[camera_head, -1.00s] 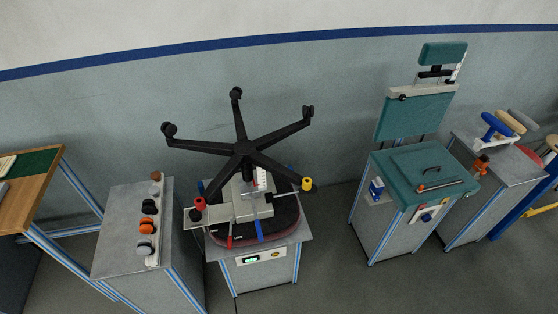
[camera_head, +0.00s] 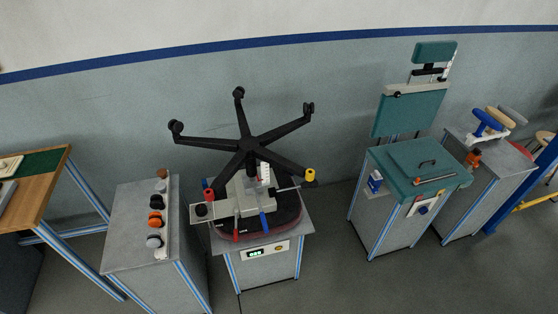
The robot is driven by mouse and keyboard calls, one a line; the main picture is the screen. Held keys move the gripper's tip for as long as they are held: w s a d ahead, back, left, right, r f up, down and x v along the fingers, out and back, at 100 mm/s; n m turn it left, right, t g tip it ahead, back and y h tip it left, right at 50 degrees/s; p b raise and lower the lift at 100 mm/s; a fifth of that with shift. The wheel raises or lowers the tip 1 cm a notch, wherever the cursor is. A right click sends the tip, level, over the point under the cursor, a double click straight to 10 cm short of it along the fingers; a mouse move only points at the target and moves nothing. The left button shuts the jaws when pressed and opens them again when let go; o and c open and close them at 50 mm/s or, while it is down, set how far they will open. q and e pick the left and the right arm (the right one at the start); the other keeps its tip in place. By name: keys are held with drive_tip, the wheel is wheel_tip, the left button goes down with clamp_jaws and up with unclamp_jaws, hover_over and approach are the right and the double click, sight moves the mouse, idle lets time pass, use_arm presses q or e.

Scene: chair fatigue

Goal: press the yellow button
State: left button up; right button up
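A white control panel (camera_head: 265,250) sits on the front edge of the middle test stand (camera_head: 262,272). It has a lit green display (camera_head: 256,253). A small yellow spot, likely the yellow button (camera_head: 278,246), is to the right of the display; its details are too small to tell. An upside-down black five-legged chair base (camera_head: 248,145) stands above the panel on the same stand. One of its leg ends is yellow (camera_head: 310,175) and one is red (camera_head: 208,189). Neither of my grippers is in view.
A grey cabinet (camera_head: 135,240) with a row of casters stands left, and a wooden-edged table (camera_head: 45,200) at far left. A teal chair test stand (camera_head: 415,165) and another grey cabinet (camera_head: 495,195) stand right. Floor is clear between the middle and teal stands.

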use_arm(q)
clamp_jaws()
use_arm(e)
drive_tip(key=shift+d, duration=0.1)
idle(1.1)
